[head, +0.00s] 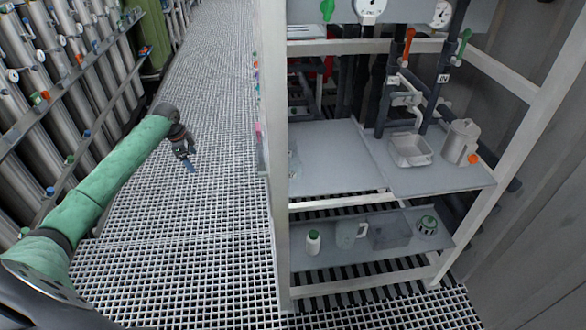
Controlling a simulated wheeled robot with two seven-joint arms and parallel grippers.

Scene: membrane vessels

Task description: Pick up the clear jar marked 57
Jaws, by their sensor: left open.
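A clear jar-like vessel (295,164) stands at the left end of the upper shelf (335,158), partly hidden by the white frame post. Any marking on it is too small to read. My left gripper (189,165) is open and empty over the grating floor, left of the rack and well apart from the vessel. My right gripper is not in view.
The upper shelf also holds a metal tray (410,150) and a metal canister (461,142). A white bottle (313,242), a pale green jug (347,235), a clear bin (390,232) and a green-and-white item (428,225) stand below. The white post (273,200) borders the clear grating aisle.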

